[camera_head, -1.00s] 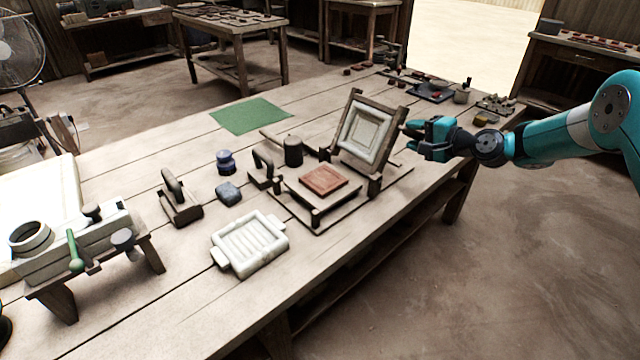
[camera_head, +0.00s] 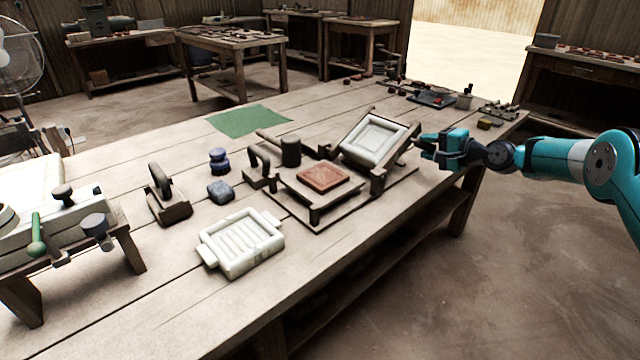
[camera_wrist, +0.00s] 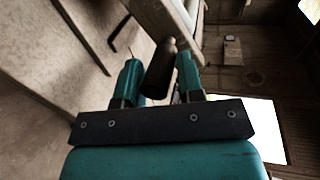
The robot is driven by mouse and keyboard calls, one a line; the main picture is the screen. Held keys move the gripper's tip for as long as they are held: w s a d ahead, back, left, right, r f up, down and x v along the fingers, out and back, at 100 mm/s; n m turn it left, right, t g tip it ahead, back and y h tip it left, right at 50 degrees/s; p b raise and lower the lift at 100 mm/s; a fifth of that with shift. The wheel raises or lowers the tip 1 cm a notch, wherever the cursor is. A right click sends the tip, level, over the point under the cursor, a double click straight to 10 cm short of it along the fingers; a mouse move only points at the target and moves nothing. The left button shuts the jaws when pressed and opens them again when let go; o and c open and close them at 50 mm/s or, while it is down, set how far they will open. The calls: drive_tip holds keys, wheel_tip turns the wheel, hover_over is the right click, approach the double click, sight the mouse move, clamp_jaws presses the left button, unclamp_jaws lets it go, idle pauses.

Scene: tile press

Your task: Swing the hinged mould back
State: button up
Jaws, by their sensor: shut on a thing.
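The hinged mould (camera_head: 374,138) is a dark wooden frame with a white square inset, tilted well back from the press base (camera_head: 310,215). A red-brown clay tile (camera_head: 323,177) lies on the base, uncovered. My gripper (camera_head: 422,141) is at the right side of the mould frame, shut on the mould's handle. In the wrist view, the dark round handle (camera_wrist: 160,68) sits between the two teal fingers (camera_wrist: 159,78), and part of the wooden frame shows beyond it. The handle is mostly hidden by the fingers in the head view.
A green mat (camera_head: 249,120) lies behind. Small items (camera_head: 432,100) lie beyond the mould.

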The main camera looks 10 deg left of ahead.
drive_tip(key=shift+w+f+b, duration=0.15)
drive_tip(key=shift+f+b, duration=0.2)
drive_tip(key=shift+f, duration=0.6)
drive_tip(key=f+b, duration=0.2)
drive_tip(key=f, duration=0.1)
drive_tip(key=f+b, duration=0.1)
drive_tip(key=f, duration=0.1)
drive_tip(key=shift+a+f+b, duration=0.15)
drive_tip(key=shift+a+b, duration=0.1)
drive_tip(key=shift+b, duration=0.05)
drive_tip(key=o, duration=0.4)
drive_tip(key=shift+o, duration=0.2)
drive_tip(key=shift+d, duration=0.15)
drive_tip(key=shift+s+d+p, duration=0.15)
drive_tip(key=shift+s+p, duration=0.05)
drive_tip(key=shift+p, duration=0.1)
drive_tip(key=f+p+v, duration=0.1)
drive_tip(key=p+v, duration=0.2)
drive_tip(key=v, duration=0.4)
drive_tip(key=shift+s+d+f+p, duration=0.25)
drive_tip(key=shift+s+d+p, duration=0.05)
drive_tip(key=shift+d, duration=0.05)
